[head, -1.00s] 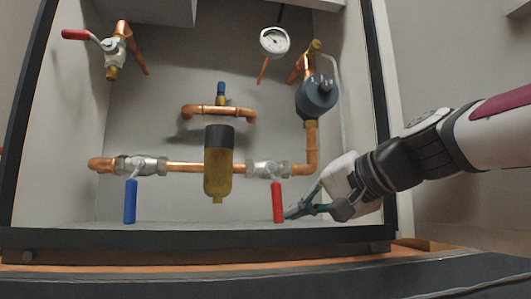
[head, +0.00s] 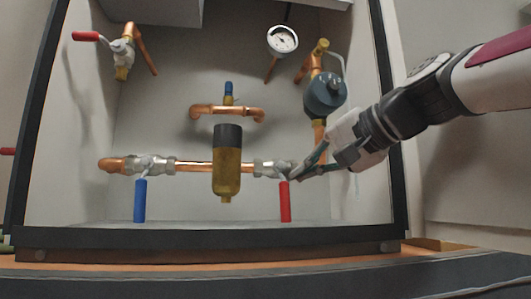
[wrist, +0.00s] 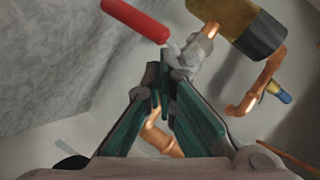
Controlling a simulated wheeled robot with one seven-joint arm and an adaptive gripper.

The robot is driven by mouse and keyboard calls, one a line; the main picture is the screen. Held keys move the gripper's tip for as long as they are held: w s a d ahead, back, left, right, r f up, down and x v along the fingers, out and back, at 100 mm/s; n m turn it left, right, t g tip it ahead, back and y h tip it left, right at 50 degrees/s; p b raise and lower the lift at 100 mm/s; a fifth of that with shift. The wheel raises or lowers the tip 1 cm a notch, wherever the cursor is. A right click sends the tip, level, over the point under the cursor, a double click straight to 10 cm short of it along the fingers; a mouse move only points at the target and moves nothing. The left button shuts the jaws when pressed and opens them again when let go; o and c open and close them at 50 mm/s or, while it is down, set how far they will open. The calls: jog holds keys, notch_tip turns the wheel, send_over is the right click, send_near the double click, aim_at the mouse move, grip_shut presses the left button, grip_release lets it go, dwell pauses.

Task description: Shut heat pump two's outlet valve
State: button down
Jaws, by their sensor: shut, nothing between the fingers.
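A valve with a red lever (head: 285,203) sits on the right of the lower copper pipe, its lever hanging straight down. My gripper (head: 294,176) is shut and empty, its tips at the right of this valve's body (head: 266,168), by the lever's top; I cannot tell whether they touch. In the wrist view, the fingertips (wrist: 160,72) are just below the valve body (wrist: 190,54) and the red lever (wrist: 135,19) extends to the upper left. A valve with a blue lever (head: 140,200), also hanging down, is at the pipe's left. No label shows which is the outlet valve.
A brass and black cylinder (head: 227,165) hangs between the two valves. A grey round component (head: 325,94) is above my gripper. Another red-levered valve (head: 87,36) and a gauge (head: 282,41) are higher up. The cabinet's dark frame (head: 387,130) stands behind my forearm's side.

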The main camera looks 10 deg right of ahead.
jog(key=shift+r, duration=1.6)
jog(key=shift+s, duration=0.1)
